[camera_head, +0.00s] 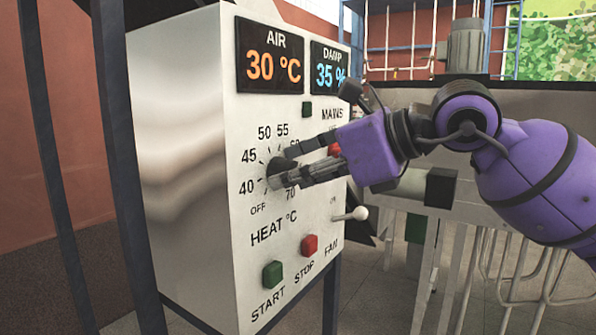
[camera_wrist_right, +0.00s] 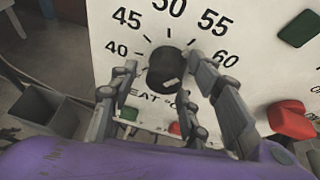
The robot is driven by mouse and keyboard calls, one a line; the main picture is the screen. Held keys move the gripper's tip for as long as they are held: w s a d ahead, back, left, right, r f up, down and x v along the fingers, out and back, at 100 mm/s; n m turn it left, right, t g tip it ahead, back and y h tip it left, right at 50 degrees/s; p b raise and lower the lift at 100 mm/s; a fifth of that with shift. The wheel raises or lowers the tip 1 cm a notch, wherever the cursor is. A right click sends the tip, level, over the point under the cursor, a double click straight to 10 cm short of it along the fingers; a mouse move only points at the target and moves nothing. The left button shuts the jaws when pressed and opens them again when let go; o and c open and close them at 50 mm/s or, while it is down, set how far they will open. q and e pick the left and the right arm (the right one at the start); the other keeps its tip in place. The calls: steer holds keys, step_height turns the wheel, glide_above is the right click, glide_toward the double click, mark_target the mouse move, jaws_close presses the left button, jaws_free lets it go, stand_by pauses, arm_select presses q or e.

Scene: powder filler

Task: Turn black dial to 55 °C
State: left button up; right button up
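The black dial (camera_head: 277,168) is on the white front panel (camera_head: 247,130), inside a ring of printed numbers marked HEAT °C. It also shows in the wrist view (camera_wrist_right: 168,68), with a small pale mark low on its face; I cannot tell for sure that this is its pointer. My right gripper (camera_head: 286,167) reaches in from the right, its fingers spread on either side of the dial. In the wrist view a gap shows between the dial and the left finger; the right finger is close, and contact is unclear. My left gripper is not in view.
The AIR display (camera_head: 270,57) reads 30 °C and the DAMP display (camera_head: 329,67) 35 %. Below the dial are a green START button (camera_head: 273,275), a red STOP button (camera_head: 309,245) and a FAN lever (camera_head: 352,214). A red switch (camera_wrist_right: 290,120) is right of the dial.

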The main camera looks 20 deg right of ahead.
steer(key=v, duration=1.2)
steer(key=shift+c, duration=0.4)
